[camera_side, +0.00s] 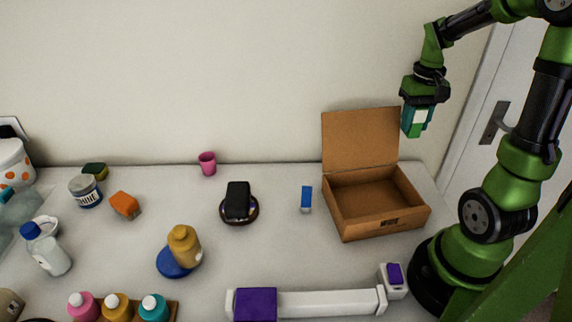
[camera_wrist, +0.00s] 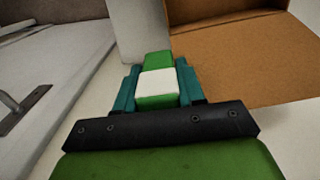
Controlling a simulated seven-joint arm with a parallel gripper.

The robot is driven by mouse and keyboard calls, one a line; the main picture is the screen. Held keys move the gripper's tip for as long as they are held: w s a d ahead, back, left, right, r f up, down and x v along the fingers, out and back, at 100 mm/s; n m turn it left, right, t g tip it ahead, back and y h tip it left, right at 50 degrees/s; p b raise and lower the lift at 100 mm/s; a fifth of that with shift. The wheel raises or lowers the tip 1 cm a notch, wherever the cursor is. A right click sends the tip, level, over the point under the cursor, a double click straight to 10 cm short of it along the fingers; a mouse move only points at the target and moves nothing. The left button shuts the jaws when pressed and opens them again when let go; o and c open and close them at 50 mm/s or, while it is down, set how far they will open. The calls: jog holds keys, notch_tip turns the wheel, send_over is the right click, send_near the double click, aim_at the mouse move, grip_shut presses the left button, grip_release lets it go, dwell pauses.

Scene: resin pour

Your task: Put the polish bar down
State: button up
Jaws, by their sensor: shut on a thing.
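The polish bar (camera_wrist: 157,88) is a small green block with a white band. It sits between the teal fingers of my gripper (camera_wrist: 158,84) in the wrist view. My gripper is shut on it. In the side view, my gripper (camera_side: 417,120) is high at the upper right, and the bar (camera_side: 415,129) shows green and white at the fingertips. It is held in the air, above and to the right of the open cardboard box (camera_side: 388,222), touching nothing but the fingers.
The cardboard box has its lid raised and looks empty. A blue-and-white block (camera_side: 306,199) lies left of it. A black block (camera_side: 237,200) rests on a round dark base. A pink cup (camera_side: 207,163) stands near the wall. Bottles and a white rail (camera_side: 325,303) occupy the front.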

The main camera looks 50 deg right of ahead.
jog(key=w+a+r+n, duration=0.3)
jog(key=w+a+n, duration=0.1)
jog(key=w+a, duration=0.45)
jog(key=w+a+r+n, duration=0.3)
jog(key=w+a+n, duration=0.2)
jog(key=w+a, duration=0.4)
jog(key=w+a+f+n, duration=0.1)
jog(key=f, duration=0.4)
jog(key=w+a+f+n, duration=0.1)
jog(key=a+f, duration=0.1)
jog(key=f, duration=0.3)
jog(key=w+a+f+n, duration=0.1)
jog(key=f, duration=0.4)
jog(key=shift+w+a+f, duration=0.1)
jog(key=shift+w+a, duration=0.05)
jog(key=shift+w, duration=0.1)
jog(key=shift+f, duration=2.35)
jog(key=o, duration=0.7)
jog(key=shift+f, duration=0.15)
jog(key=o, duration=0.4)
